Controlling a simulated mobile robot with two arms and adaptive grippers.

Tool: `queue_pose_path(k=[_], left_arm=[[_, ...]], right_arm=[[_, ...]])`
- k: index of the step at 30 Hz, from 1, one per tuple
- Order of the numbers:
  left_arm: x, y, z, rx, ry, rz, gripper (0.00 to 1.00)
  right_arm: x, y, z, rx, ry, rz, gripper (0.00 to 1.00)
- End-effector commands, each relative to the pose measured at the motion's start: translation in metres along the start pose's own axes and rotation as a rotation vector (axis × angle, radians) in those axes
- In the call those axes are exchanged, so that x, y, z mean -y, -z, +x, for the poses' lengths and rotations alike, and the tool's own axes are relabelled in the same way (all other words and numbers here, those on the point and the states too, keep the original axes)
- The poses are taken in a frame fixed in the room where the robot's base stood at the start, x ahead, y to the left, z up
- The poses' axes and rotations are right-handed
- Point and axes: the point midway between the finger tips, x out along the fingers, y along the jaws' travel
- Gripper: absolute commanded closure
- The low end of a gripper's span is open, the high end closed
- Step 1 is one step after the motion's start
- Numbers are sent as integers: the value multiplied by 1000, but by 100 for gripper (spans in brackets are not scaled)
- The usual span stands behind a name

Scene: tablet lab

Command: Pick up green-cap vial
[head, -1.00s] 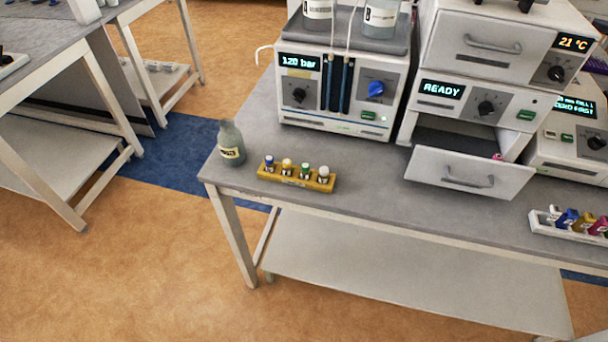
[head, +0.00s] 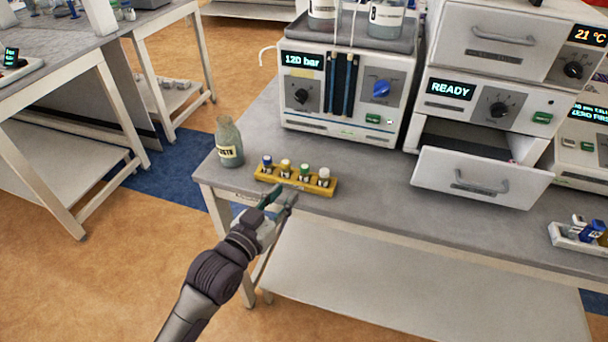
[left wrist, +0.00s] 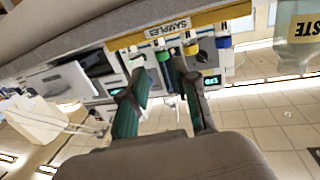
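The green-cap vial (head: 305,173) stands upright in the yellow rack (head: 296,187) near the table's left front edge. It is between a yellow-cap vial (head: 286,168) and a white-cap vial (head: 324,177). A blue-cap vial (head: 267,161) is at the left end. My left gripper (head: 279,195) is open and empty, just in front of the rack and apart from the vials. In the left wrist view the picture is upside down, and the green cap (left wrist: 164,56) appears between the two spread fingers. My right gripper is not in view.
A waste bottle (head: 229,144) stands left of the rack. Behind are a 120 bar instrument (head: 340,92) and a READY unit with an open drawer (head: 478,178). Another vial rack (head: 578,238) is at the right edge. The tabletop right of the yellow rack is clear.

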Motion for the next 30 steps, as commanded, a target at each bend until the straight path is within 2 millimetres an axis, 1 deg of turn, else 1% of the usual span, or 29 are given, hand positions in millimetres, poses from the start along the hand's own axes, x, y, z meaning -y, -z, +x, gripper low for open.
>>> queue_pose_path(k=[1, 3, 6, 13, 17, 21, 24, 30], left_arm=[[0, 2, 12, -1, 0, 0, 70], [-1, 2, 24, -1, -1, 0, 70], [0, 1, 38, 0, 0, 0, 70], [0, 1, 54, 1, 0, 0, 70], [1, 4, 74, 0, -1, -1, 70], [1, 2, 92, 2, 0, -1, 70], [2, 2, 98, 1, 0, 1, 70], [2, 1, 98, 1, 0, 0, 70]], right_arm=[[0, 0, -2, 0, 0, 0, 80], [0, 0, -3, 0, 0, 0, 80], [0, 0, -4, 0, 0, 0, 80], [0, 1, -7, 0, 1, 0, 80], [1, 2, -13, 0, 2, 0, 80], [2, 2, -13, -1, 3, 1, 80], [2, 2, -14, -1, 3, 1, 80], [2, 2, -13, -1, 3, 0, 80]])
